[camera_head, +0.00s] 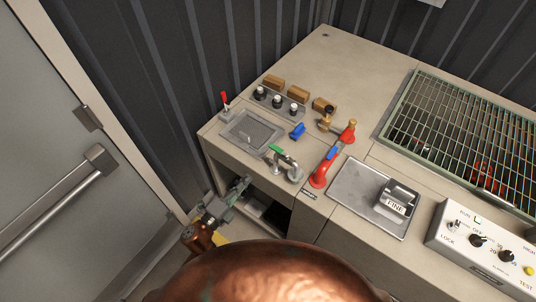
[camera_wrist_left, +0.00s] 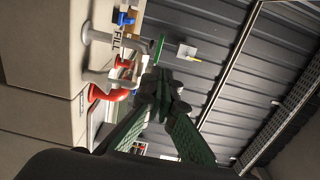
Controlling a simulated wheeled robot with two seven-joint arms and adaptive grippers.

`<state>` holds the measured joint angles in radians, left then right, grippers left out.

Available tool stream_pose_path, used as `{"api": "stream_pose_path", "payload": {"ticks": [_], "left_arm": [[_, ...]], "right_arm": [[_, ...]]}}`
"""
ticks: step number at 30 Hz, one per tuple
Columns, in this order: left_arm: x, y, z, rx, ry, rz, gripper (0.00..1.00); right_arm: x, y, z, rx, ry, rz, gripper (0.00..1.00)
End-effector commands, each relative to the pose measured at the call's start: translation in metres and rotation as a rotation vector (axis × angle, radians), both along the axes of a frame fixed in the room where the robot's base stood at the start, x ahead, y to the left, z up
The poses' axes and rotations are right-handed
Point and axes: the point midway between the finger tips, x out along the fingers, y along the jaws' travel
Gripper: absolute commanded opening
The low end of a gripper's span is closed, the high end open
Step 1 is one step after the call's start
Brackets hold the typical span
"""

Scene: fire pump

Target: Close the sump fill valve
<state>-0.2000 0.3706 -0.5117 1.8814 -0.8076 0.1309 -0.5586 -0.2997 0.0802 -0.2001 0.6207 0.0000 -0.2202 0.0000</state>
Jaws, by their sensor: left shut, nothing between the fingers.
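The fill valve is a grey metal pipe (camera_head: 291,167) with a green lever handle (camera_head: 277,150), near the front edge of the bench beside the sunken basin. In the left wrist view the pipe (camera_wrist_left: 98,37) carries a "FILL" label, and its green handle (camera_wrist_left: 159,49) sticks out beyond the label. My left gripper (camera_head: 246,181) is shut and empty, in front of the bench and left of the valve, apart from it. Its closed fingers also show in the left wrist view (camera_wrist_left: 161,78), near the green handle in the picture. My right gripper is in neither view.
A red pipe (camera_head: 321,174) with a blue handle (camera_head: 333,153) stands right of the valve. A blue handle (camera_head: 297,131) and a brass valve (camera_head: 332,124) are behind. The basin (camera_head: 250,131) is left. An open cabinet (camera_head: 266,204) lies below the bench; a door (camera_head: 60,150) stands left.

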Motion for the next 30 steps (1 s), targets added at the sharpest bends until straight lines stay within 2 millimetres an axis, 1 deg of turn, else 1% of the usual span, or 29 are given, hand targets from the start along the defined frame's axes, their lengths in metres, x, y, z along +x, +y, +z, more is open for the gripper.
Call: {"api": "stream_pose_path", "payload": {"ticks": [5, 8, 11, 18, 24, 30], "left_arm": [[0.002, -0.001, 0.0, -0.002, 0.001, 0.001, 0.0], [0.008, -0.005, 0.0, -0.003, 0.001, 0.001, 0.0], [0.02, -0.014, 0.001, -0.003, 0.0, 0.001, 0.0], [0.06, -0.042, 0.001, -0.003, 0.001, 0.001, 0.0], [0.09, -0.065, 0.001, -0.004, 0.002, 0.001, 0.0], [0.109, -0.078, -0.001, -0.003, 0.003, 0.002, 0.0]], "right_arm": [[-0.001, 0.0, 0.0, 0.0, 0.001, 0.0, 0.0], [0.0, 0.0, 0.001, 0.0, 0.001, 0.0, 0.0], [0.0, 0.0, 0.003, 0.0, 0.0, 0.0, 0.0], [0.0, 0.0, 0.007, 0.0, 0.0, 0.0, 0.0], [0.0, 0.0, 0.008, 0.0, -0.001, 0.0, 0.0], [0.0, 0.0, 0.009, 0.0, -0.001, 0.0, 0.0]]}}
